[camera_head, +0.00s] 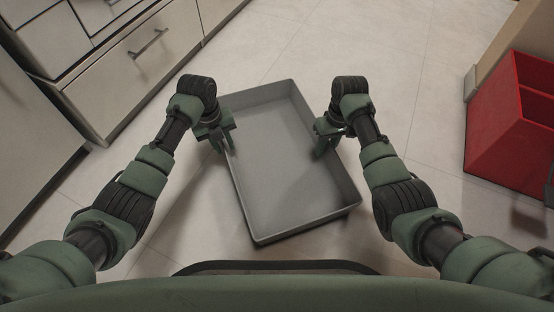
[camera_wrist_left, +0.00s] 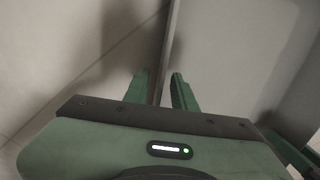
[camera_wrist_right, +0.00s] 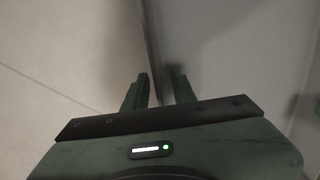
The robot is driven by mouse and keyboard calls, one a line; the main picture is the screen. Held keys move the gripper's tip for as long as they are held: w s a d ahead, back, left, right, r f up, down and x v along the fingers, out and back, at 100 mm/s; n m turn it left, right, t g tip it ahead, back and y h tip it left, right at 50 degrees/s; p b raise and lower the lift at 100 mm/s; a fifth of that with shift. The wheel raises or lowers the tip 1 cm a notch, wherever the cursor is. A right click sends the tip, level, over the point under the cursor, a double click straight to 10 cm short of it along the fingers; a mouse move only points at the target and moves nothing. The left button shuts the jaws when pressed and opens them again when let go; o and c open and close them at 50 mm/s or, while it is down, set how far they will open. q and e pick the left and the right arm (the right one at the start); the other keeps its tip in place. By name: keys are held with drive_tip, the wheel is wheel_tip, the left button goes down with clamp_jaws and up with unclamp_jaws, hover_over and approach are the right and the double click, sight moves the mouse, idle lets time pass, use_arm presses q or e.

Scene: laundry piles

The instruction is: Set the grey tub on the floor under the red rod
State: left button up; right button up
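The grey tub (camera_head: 282,175) is a shallow, empty rectangular tray in the middle of the head view, turned slightly and seemingly resting flat on the floor. My left gripper (camera_head: 223,143) is at its left wall. In the left wrist view the fingers (camera_wrist_left: 160,85) stand apart on either side of the tub wall (camera_wrist_left: 171,40), with a gap showing. My right gripper (camera_head: 325,137) is at the right wall. In the right wrist view its fingers (camera_wrist_right: 157,84) are also apart, with the wall (camera_wrist_right: 152,45) between them. No red rod is in view.
Pale drawer cabinets (camera_head: 135,60) stand at the upper left. A red open bin (camera_head: 500,140) stands at the right beside a tan panel (camera_head: 508,45). The tiled floor (camera_head: 335,38) beyond the tub is clear.

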drive_tip(key=shift+r, duration=0.25)
use_arm(q)
wheel_tip(320, 180, up, 9)
drive_tip(key=shift+s+a, duration=0.2)
drive_tip(key=shift+a, duration=0.25)
use_arm(e)
wheel_tip(320, 180, up, 12)
drive_tip(key=d, duration=0.1)
drive_tip(key=shift+w+d+f, duration=0.15)
drive_tip(key=shift+w+f, duration=0.05)
drive_tip(key=shift+f, duration=0.05)
drive_tip(key=shift+w, duration=0.1)
